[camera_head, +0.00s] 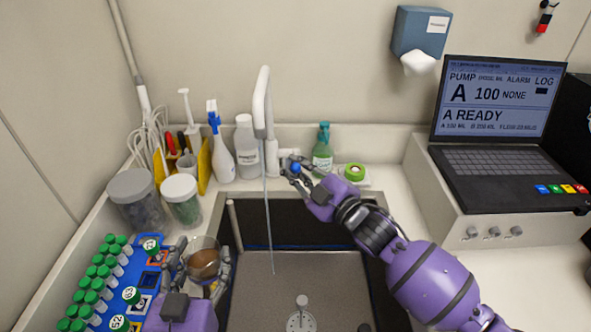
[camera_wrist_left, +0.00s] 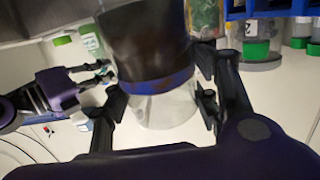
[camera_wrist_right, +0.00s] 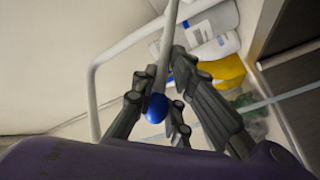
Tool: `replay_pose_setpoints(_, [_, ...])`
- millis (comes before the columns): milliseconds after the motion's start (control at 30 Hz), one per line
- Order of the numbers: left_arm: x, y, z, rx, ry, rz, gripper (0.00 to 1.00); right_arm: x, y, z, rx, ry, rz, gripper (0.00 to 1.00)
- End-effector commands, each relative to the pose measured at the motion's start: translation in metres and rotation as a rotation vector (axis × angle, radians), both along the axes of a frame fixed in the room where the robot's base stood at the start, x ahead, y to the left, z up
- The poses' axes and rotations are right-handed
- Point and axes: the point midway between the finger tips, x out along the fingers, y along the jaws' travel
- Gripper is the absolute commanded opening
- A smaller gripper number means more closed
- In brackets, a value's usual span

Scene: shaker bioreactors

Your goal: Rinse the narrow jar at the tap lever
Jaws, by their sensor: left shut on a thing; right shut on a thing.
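My left gripper (camera_head: 198,272) is shut on a clear jar (camera_head: 204,258) with brown contents, at the left edge of the sink. In the left wrist view the jar (camera_wrist_left: 165,108) sits between the fingers, with a blue band around it. My right gripper (camera_head: 298,172) is shut on the tap lever, whose blue knob (camera_head: 295,168) shows at the fingers. The right wrist view also shows the blue knob (camera_wrist_right: 156,108) between the fingers. The white tap (camera_head: 262,85) arches over the sink, and a thin water stream (camera_head: 268,220) falls from it, right of the jar and apart from it.
The sink floor (camera_head: 330,290) is bare except for a drain piece (camera_head: 301,315). White-lidded jars (camera_head: 180,190), bottles (camera_head: 247,145) and a green bottle (camera_head: 323,150) line the back and left. A rack of green-capped tubes (camera_head: 100,280) stands left. A laptop (camera_head: 500,120) is right.

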Motion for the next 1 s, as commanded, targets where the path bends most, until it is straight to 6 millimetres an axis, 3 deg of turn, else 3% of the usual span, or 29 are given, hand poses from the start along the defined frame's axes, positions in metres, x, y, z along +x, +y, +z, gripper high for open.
replay_pose_setpoints(33, [-0.0015,-0.0002,-0.0121,0.000,0.016,-0.001,0.22,-0.0026,0.0012,-0.0112,0.003,-0.011,0.002,0.00])
replay_pose_setpoints(100, [-0.0021,-0.0002,-0.0164,0.000,0.022,-0.001,0.22,-0.0040,0.0015,-0.0110,0.004,-0.034,0.004,0.00])
replay_pose_setpoints(433, [-0.0019,-0.0002,-0.0143,0.000,0.019,-0.001,0.22,-0.0044,0.0018,-0.0053,0.005,-0.051,0.005,0.00])
replay_pose_setpoints(467, [-0.0019,-0.0002,-0.0144,0.000,0.019,-0.001,0.22,-0.0045,0.0019,-0.0052,0.005,-0.051,0.005,0.13])
replay_pose_setpoints(600, [-0.0019,-0.0002,-0.0144,0.000,0.019,-0.001,0.22,-0.0043,0.0019,-0.0053,0.005,-0.051,0.005,0.28])
replay_pose_setpoints(1000, [-0.0020,-0.0001,-0.0147,0.000,0.020,-0.001,0.22,-0.0106,-0.0041,-0.0082,0.003,-0.049,0.004,0.28])
